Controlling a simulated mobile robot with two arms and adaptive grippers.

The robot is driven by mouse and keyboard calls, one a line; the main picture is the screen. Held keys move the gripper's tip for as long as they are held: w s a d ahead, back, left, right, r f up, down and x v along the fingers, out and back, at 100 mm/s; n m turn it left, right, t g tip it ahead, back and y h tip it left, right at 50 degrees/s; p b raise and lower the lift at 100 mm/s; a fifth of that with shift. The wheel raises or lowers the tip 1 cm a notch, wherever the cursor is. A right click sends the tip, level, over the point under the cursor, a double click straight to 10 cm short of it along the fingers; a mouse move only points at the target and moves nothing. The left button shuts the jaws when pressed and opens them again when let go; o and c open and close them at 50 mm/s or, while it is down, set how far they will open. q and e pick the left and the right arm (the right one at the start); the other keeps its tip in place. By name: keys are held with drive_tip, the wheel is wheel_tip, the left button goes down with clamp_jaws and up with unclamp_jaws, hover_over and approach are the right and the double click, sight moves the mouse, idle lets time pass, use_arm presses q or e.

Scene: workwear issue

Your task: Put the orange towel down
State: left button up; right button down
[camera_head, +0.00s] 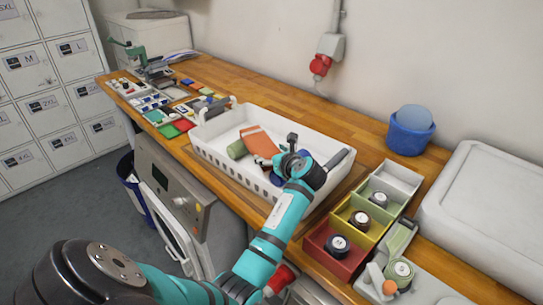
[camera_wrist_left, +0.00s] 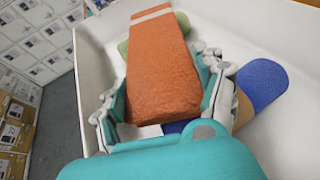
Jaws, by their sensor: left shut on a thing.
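The orange towel (camera_head: 258,141), with a pale stripe near one end, is over the inside of the white basket (camera_head: 219,165). My left gripper (camera_head: 284,160) is shut on the towel. In the left wrist view, the teal-and-white fingers (camera_wrist_left: 160,98) lie along both sides of the towel (camera_wrist_left: 160,62). A green rolled towel (camera_head: 237,149) lies beside and partly under it in the basket. A blue item (camera_wrist_left: 262,82) lies on the other side. I cannot tell whether the orange towel touches the basket floor. My right gripper is not in view.
The basket stands on a wooden counter (camera_head: 290,100). To its right are coloured bins (camera_head: 338,262) with dark rolls, a blue bucket (camera_head: 408,138) and a large white box (camera_head: 490,215). Small tools and coloured pieces crowd the left end. The basket's right part shows bare floor.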

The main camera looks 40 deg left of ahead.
use_arm(q)
drive_tip(key=shift+f, duration=0.15)
drive_tip(key=o, duration=1.2)
drive_tip(key=shift+c, duration=0.2)
drive_tip(key=shift+o, duration=0.4)
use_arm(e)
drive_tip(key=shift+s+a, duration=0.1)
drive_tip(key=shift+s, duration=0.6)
use_arm(q)
drive_tip(key=shift+d, duration=0.1)
drive_tip(key=shift+d, duration=0.25)
drive_tip(key=v, duration=1.1)
drive_tip(key=shift+s+r+b, duration=0.2)
drive_tip(key=shift+s+b, duration=0.05)
drive_tip(key=shift+b, duration=0.15)
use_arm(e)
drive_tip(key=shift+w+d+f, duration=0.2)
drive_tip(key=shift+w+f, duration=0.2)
